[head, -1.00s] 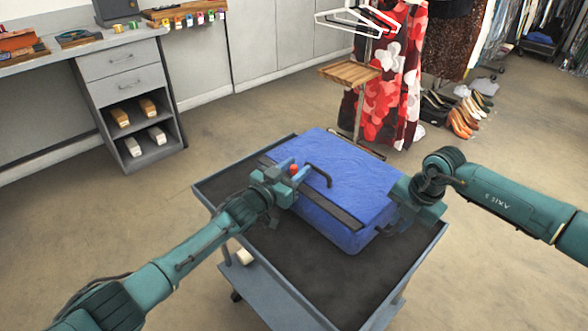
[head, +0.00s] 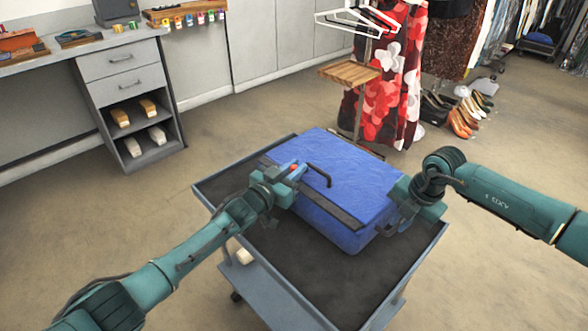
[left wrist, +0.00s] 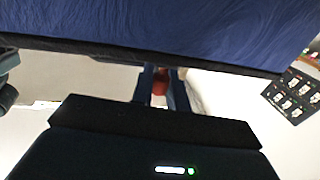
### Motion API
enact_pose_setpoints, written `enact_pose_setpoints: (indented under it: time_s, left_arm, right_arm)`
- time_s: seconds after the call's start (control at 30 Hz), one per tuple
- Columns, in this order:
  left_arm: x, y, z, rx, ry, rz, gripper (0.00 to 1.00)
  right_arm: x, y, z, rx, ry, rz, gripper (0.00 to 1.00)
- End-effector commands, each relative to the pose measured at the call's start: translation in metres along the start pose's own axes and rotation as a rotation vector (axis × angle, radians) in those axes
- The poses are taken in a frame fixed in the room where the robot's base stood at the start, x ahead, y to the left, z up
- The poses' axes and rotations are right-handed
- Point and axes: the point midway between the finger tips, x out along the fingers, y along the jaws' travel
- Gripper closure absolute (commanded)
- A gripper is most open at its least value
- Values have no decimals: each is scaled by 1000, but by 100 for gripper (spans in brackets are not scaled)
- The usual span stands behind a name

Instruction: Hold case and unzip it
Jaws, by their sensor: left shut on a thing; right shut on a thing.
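The blue case (head: 345,178) lies on the cart with a black handle (head: 320,174) on its top. A dark zip band (head: 335,210) runs along its near upper edge. My left gripper (head: 292,172) is shut on a small red zip pull (head: 294,167) at the left part of that edge. In the left wrist view the red pull (left wrist: 160,82) sits between the fingers, below the blue case (left wrist: 190,28). My right gripper (head: 396,205) is shut on the case at its right end; its fingertips are mostly hidden.
The grey cart (head: 225,205) has bare dark top in front of the case. A wooden-topped stand (head: 349,72) and a red floral garment (head: 395,90) are behind it. A drawer unit (head: 128,95) stands at the back left. Several shoes (head: 462,115) lie at the back right.

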Motion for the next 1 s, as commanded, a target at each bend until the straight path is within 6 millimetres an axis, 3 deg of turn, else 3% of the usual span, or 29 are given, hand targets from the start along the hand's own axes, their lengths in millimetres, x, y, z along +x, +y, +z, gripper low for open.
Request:
enact_pose_setpoints:
  time_s: [0.5,0.97,1.0]
  left_arm:
    - [10,-64,2,2,-3,-6,100]
    - [10,-71,2,2,-4,-5,100]
    - [10,-71,2,2,-4,-5,82]
  right_arm:
    - [0,0,0,0,0,-1,100]
    - [0,-1,1,1,-1,-2,100]
    - [0,-1,1,1,-1,-2,100]
